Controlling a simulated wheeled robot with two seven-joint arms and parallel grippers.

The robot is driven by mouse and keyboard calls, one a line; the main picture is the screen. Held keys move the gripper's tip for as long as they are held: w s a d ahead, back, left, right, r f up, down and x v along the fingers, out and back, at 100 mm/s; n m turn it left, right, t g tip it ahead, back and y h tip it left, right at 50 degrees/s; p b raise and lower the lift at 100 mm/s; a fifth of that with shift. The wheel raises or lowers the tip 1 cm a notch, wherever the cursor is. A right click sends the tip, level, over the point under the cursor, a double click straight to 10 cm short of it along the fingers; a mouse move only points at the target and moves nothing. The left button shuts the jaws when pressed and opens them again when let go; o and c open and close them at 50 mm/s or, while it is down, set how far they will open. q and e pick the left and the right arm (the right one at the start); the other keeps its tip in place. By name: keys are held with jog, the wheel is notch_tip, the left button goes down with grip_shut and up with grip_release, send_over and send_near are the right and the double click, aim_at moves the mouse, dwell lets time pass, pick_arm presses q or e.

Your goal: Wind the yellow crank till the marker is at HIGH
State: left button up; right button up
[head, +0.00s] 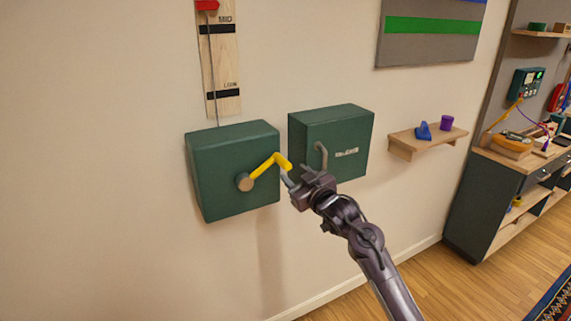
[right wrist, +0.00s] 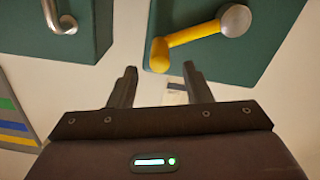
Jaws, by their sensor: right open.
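The yellow crank (head: 263,166) sits on the front of the left green box (head: 215,150), its arm pointing up and right from a round hub (head: 245,182). The crank also shows in the right wrist view (right wrist: 194,34), with its handle end (right wrist: 160,54) just beyond my fingertips. My right gripper (head: 296,177) is open and empty beside the handle; in the wrist view its two fingers (right wrist: 160,84) stand apart. The red marker (head: 207,5) is at the top edge of the head view, slightly above the MID band on the wooden scale (head: 225,60). HIGH is out of view. My left gripper is not in view.
A second green box (head: 345,125) with a grey handle (head: 321,155) is close on the right, behind my right gripper. A wooden shelf (head: 430,138) holds a blue and a purple object. A workbench (head: 490,190) stands far right. The wall left of the boxes is clear.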

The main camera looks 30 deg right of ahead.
aim_at(289, 168)
jog(key=w+p, duration=0.1)
jog(key=w, duration=0.5)
jog(key=shift+w+a+p, duration=0.1)
jog(key=shift+w+p, duration=0.15)
jog(key=shift+p, duration=0.1)
jog(key=shift+c, duration=0.3)
grip_shut()
